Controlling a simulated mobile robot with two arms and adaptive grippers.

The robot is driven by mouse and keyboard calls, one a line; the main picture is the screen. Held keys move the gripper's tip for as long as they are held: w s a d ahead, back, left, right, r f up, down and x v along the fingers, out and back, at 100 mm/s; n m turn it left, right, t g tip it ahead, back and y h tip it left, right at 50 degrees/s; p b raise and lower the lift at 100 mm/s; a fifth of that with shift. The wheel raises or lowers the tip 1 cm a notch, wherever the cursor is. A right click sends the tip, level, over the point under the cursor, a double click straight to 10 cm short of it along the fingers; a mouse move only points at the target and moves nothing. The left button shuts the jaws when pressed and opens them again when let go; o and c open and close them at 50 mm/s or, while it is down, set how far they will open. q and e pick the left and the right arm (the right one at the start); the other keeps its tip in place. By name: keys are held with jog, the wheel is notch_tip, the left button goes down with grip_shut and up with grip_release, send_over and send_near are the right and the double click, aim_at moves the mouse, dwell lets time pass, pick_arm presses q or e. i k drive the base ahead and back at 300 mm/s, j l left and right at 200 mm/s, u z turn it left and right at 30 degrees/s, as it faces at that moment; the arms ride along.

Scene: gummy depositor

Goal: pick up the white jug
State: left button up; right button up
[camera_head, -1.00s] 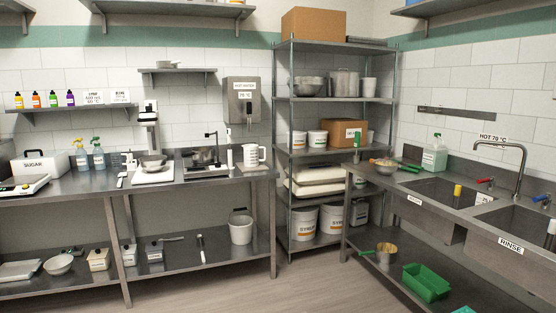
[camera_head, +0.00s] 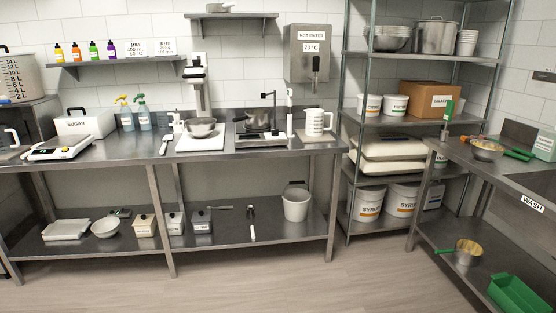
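A white jug (camera_head: 317,123) with a handle on its right side stands upright near the right end of the long steel counter (camera_head: 112,152). It is right of the induction hob and pot, below the hot water dispenser. Nothing hides it. Neither of my grippers is in view.
A hot plate with a pot (camera_head: 257,122) and a mixing bowl (camera_head: 201,127) stand left of the jug. A steel shelf rack (camera_head: 347,133) stands right of the counter, and a wash sink bench (camera_head: 503,168) stands further right. The floor (camera_head: 290,275) in front is clear.

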aim_at(314, 116)
jog(key=i, duration=2)
